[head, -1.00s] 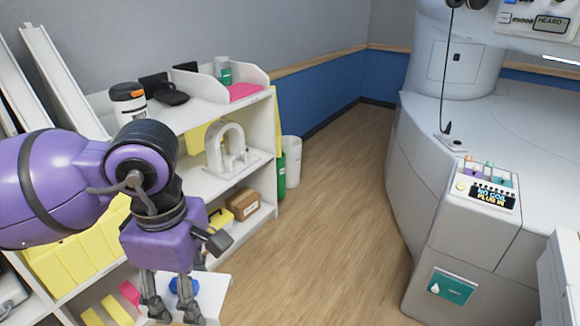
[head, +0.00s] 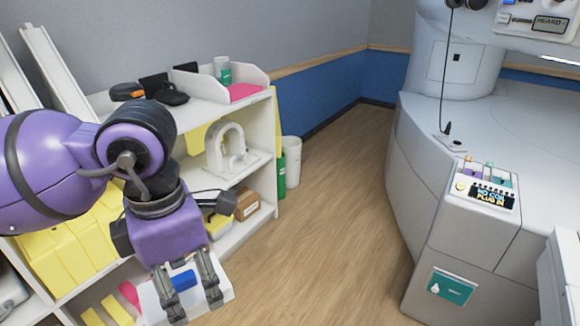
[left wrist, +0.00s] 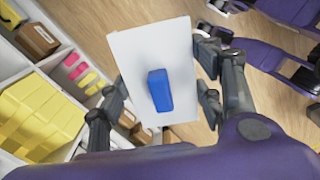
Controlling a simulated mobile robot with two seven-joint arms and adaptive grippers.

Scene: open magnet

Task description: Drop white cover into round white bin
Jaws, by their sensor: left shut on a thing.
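The white cover (head: 228,284) is a flat white panel with a blue block (head: 184,280) on its face. My left gripper (head: 196,311) is shut on the cover at the lower left of the head view. In the left wrist view the cover (left wrist: 143,50) lies between the two fingers, with its blue block (left wrist: 160,90) facing the camera. The round white bin (head: 291,160) stands on the floor past the shelf's far end, up and right of the gripper and well apart from it.
A white shelf unit (head: 262,135) with yellow boxes (head: 55,262) and a brown carton (head: 247,206) runs along the left. A green cylinder (head: 280,175) stands between shelf and bin. The wood floor (head: 330,220) is clear up to the large white machine (head: 440,180) at right.

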